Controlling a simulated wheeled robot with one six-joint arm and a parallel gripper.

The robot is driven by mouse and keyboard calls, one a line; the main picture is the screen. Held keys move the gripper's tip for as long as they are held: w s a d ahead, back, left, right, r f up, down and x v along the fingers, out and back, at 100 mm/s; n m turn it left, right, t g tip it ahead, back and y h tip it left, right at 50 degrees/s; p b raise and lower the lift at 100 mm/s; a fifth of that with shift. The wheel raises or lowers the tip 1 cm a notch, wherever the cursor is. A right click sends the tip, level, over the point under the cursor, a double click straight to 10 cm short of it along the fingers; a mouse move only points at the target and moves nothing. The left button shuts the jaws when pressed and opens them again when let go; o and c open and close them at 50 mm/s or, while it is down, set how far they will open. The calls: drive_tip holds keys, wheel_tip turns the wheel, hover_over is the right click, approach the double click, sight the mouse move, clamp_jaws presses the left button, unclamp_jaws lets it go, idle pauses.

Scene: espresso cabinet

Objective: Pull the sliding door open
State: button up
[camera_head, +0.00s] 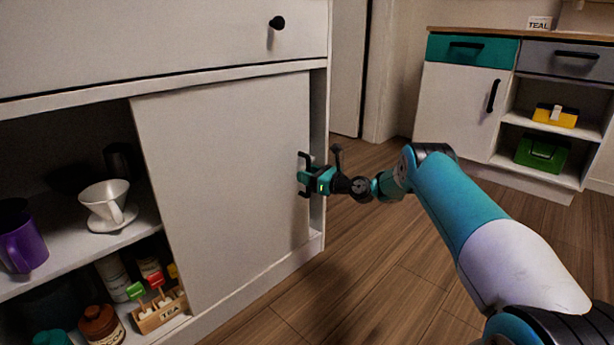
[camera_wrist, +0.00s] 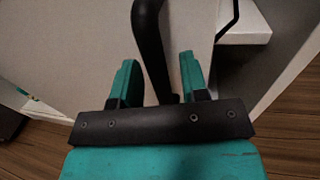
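The white sliding door (camera_head: 225,180) covers the right part of the low cabinet, and the left part stands open. Its black handle (camera_head: 302,156) is near the door's right edge. My gripper (camera_head: 306,178) is at this handle, partly covering it. In the wrist view, the dark handle bar (camera_wrist: 149,35) runs down between the two teal fingers of my gripper (camera_wrist: 158,68). The fingers are apart, one on each side of the bar, with a visible gap to it. Whether a finger touches the bar lower down is hidden.
A drawer with a black knob (camera_head: 277,23) is above. Another cabinet (camera_head: 455,98) stands back right. The wooden floor (camera_head: 370,245) between is clear.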

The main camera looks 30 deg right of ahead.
drive_tip(key=shift+s+d, duration=0.1)
drive_tip(key=b+v, duration=0.8)
drive_tip(key=v, duration=0.9)
drive_tip(key=shift+s, duration=0.15)
idle(0.7)
